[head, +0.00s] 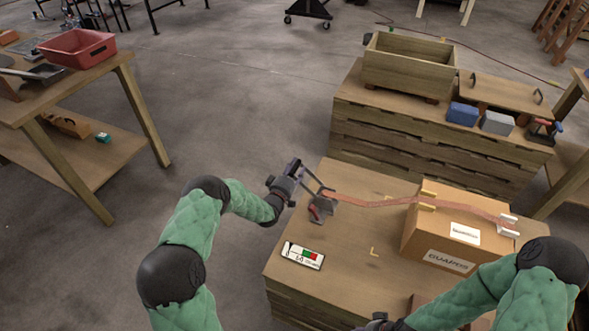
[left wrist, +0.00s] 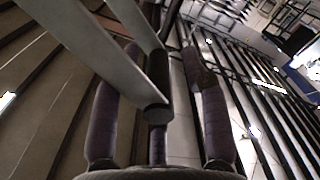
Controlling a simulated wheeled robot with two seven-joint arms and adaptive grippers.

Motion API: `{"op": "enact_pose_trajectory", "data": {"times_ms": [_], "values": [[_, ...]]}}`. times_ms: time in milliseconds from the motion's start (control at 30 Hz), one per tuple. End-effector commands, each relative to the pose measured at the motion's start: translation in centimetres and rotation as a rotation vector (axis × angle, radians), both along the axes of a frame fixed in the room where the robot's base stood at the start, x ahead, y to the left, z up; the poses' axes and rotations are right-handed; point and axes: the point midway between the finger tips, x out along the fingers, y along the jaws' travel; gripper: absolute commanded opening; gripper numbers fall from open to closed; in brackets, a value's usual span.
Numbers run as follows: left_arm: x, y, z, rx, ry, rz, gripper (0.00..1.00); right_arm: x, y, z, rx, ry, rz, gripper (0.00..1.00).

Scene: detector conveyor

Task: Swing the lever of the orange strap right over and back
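The buckle's grey lever (head: 313,182) stands raised, tilted up and left. My left gripper (head: 293,171) is at the lever's upper end. My right gripper (head: 377,322) is mostly cut off at the bottom edge.
A small white device (head: 302,255) lies on the wooden table (head: 345,270) in front of the buckle. Behind stands a stack with a wooden crate (head: 408,68) and blue and grey blocks (head: 463,113). Floor left of the table is clear up to the workbench.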

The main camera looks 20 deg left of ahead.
Motion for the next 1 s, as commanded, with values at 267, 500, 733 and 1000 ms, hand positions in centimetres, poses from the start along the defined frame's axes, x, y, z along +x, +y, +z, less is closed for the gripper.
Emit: {"op": "enact_pose_trajectory", "data": {"times_ms": [267, 500, 733, 1000], "values": [[-1.3, 0.1, -0.1, -0.001, 0.003, 0.000, 0.45, 0.0, 0.0, 0.0, 0.000, 0.000, 0.000, 0.40], [-5.8, 0.3, 0.0, -0.002, 0.003, 0.001, 0.45, 0.0, 0.0, 0.0, 0.000, 0.000, 0.000, 0.40], [-9.9, 0.4, 0.0, 0.000, 0.001, 0.001, 0.45, 0.0, 0.0, 0.0, 0.000, 0.000, 0.000, 0.40], [-11.9, 0.5, 0.0, 0.000, 0.000, 0.001, 0.45, 0.0, 0.0, 0.0, 0.000, 0.000, 0.000, 0.40]]}}
